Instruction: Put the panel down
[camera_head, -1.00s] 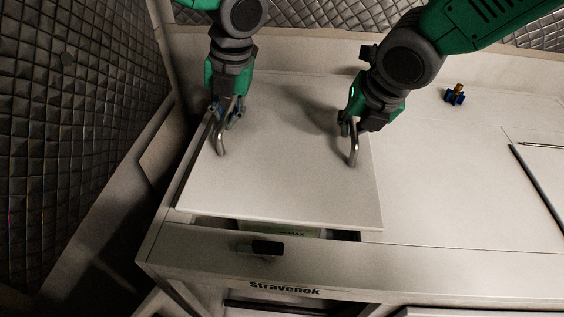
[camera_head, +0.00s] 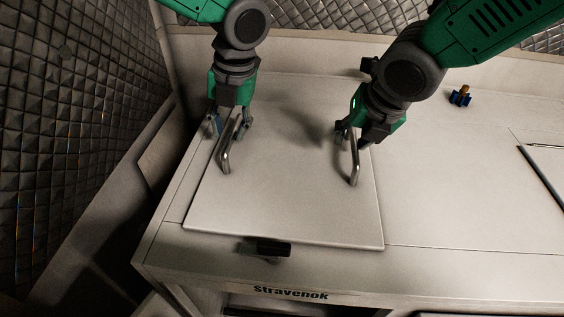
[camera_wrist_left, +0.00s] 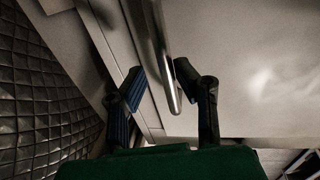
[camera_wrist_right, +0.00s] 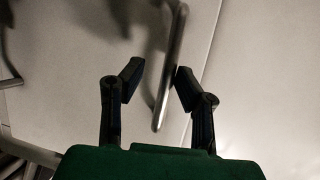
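The pale flat panel (camera_head: 285,195) lies over the chiller frame's left part and covers the opening there. I cannot tell whether it sits flush. It has a bent metal left handle (camera_head: 227,155) and a right handle (camera_head: 354,165). My left gripper (camera_head: 230,125) is at the far end of the left handle, its fingers apart on either side of the bar in the left wrist view (camera_wrist_left: 160,80). My right gripper (camera_head: 350,138) is at the right handle. In the right wrist view (camera_wrist_right: 158,85) its fingers are open around the bar, which is closer to the right finger.
A black latch (camera_head: 268,248) is on the frame's front edge, close to the panel's front edge. A small blue and orange part (camera_head: 460,96) stands at the back right. The tabletop right of the panel is mostly clear. A dark quilted wall (camera_head: 75,130) is at left.

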